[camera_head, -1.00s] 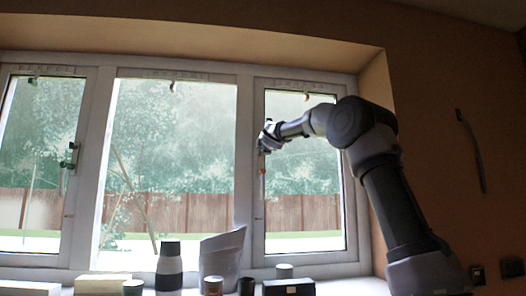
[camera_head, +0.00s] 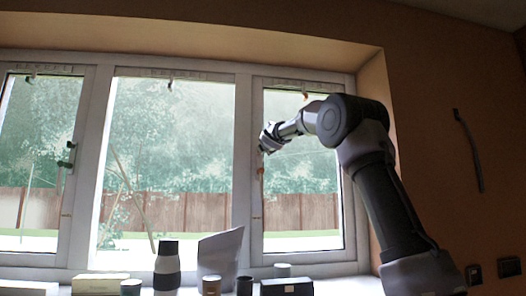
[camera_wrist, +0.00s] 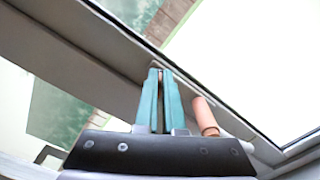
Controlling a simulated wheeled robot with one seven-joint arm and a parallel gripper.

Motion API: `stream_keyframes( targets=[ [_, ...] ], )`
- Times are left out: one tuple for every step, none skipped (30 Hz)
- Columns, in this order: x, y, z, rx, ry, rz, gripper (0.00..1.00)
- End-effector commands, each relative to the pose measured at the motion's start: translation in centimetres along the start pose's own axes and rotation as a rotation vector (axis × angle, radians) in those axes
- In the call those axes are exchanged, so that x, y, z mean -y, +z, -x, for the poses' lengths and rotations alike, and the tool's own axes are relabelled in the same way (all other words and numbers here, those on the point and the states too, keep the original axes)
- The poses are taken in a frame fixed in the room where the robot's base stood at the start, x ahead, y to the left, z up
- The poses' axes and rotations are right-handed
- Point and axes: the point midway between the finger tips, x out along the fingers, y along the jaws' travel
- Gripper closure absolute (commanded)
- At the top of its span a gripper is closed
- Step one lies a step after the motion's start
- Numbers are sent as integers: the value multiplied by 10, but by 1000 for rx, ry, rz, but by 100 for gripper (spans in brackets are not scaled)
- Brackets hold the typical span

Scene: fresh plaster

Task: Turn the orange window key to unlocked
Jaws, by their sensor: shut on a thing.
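The orange window key (camera_wrist: 205,117) shows in the wrist view as a rounded orange grip just right of my fingers, against the pale window frame. In the head view a small orange part of it (camera_head: 261,173) hangs below my gripper (camera_head: 264,148), on the upright left side of the right window sash. My gripper's teal fingers (camera_wrist: 160,100) are nearly together in the wrist view, shut on a thin part of the key. The gripped part is mostly hidden between the fingers, and whether the key stands at locked or unlocked cannot be told.
The right sash (camera_head: 256,215) looks closed. A dark handle (camera_head: 67,160) is on the left window. Below, the sill holds a dark-and-white bottle (camera_head: 167,266), a grey slanted vessel (camera_head: 219,255), a black box (camera_head: 287,287) and several small cups.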

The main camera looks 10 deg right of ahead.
Motion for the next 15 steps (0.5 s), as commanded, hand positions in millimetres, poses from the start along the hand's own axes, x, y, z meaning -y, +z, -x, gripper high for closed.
stream_keyframes(
  targets=[
    [2,-2,0,-3,-2,-41,100],
    [2,-2,0,-3,-2,-70,100],
    [2,-2,0,-3,-2,-108,100],
    [2,-3,0,-3,-2,-136,100],
    [3,-2,0,-2,-2,-163,100],
    [3,-2,0,-2,-3,-199,100],
    [4,-3,0,-3,-2,-226,100],
    [4,-2,0,-2,-3,-251,100],
    [4,-2,0,-2,-3,-283,100],
    [4,-2,0,-2,-2,-306,100],
    [5,-2,0,-2,-2,-330,100],
    [5,-3,0,-2,-2,-360,100],
    [5,-3,0,-3,-2,-380,100],
    [5,-3,0,-3,-2,-400,100],
    [6,-3,0,-2,-2,-425,100]
  ],
)
